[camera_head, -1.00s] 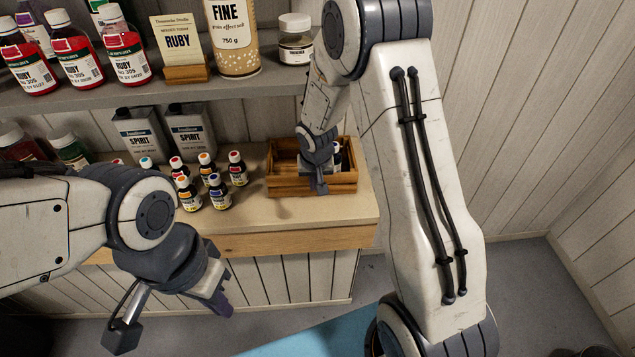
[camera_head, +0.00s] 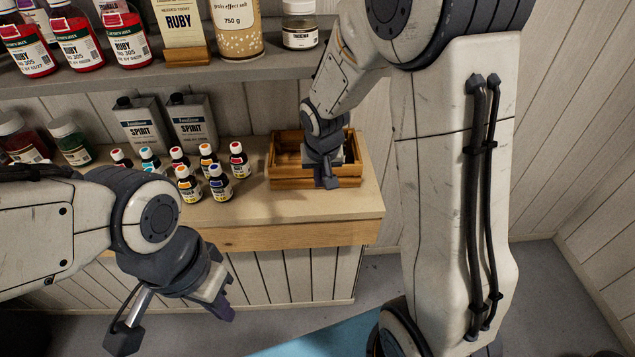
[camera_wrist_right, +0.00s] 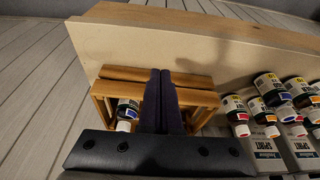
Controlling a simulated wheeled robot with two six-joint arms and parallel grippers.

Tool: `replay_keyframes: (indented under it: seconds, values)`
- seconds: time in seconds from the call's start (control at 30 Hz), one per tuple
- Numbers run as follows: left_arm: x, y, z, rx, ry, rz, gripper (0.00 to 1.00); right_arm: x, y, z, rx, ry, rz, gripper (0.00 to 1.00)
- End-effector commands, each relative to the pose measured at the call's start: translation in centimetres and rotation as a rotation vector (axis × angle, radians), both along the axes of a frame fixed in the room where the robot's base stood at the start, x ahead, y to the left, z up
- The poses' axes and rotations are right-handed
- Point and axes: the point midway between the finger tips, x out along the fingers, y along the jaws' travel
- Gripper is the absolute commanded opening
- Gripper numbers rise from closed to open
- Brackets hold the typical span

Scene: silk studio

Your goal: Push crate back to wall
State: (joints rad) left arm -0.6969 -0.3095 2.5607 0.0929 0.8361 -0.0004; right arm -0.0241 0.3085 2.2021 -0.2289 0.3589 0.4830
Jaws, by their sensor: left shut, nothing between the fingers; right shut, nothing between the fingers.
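The wooden slatted crate (camera_head: 283,180) stands on the counter's right part, close to the back wall (camera_head: 376,130). My right gripper (camera_head: 328,182) is shut and empty at the crate's front side, partly hiding it in the head view. In the right wrist view the right gripper's shut fingers (camera_wrist_right: 162,92) reach across the crate (camera_wrist_right: 206,98). A small bottle with a white cap (camera_wrist_right: 126,112) is inside the crate. Whether the fingers touch the crate, I cannot tell. My left gripper (camera_head: 222,306) is shut and empty, low in front of the counter.
Several small dye bottles (camera_head: 219,184) stand left of the crate, with two SPIRIT cans (camera_head: 192,122) behind them. A shelf (camera_head: 150,78) with bottles and jars runs above. The counter (camera_head: 300,210) is bare in front of the crate.

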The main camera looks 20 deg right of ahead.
Motion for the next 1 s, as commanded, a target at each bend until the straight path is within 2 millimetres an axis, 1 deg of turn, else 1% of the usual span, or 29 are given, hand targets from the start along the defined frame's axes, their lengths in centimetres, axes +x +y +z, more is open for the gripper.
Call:
replay_keyframes:
  seconds: [0.13,0.27,0.4,0.47,0.5,0.53,0.7,0.83,1.0]
  values:
    - [0.0,0.0,0.1,-0.001,-0.001,0.000,0.00,0.5,-0.1,-2.1,0.000,0.005,0.001,0.00]
    - [0.0,0.0,-0.2,-0.001,-0.001,0.000,0.00,1.2,-0.3,-4.9,0.000,0.007,0.002,0.00]
    - [0.0,0.0,-1.0,-0.001,-0.001,0.000,0.00,2.1,-0.5,-8.0,0.000,0.005,0.001,0.00]
    - [0.0,0.0,-1.4,-0.001,-0.001,0.000,0.00,2.5,-0.6,-9.1,0.001,0.004,0.001,0.00]
    - [0.0,0.0,-0.8,0.000,0.000,0.000,0.00,3.0,-0.7,-9.0,0.001,0.002,0.000,0.00]
    - [0.0,0.0,0.2,0.000,0.000,0.000,0.00,3.6,-0.9,-8.4,0.001,0.001,-0.001,0.00]
    - [0.0,0.0,1.5,-0.001,-0.002,0.000,0.00,5.5,-1.4,-8.5,0.001,0.001,-0.001,0.00]
    - [0.0,0.0,1.9,-0.001,-0.001,0.000,0.00,6.3,-1.6,-8.7,0.001,0.001,0.000,0.00]
    - [0.0,0.0,1.8,-0.001,-0.001,0.000,0.00,6.5,-1.6,-8.8,0.000,-0.001,0.001,0.00]
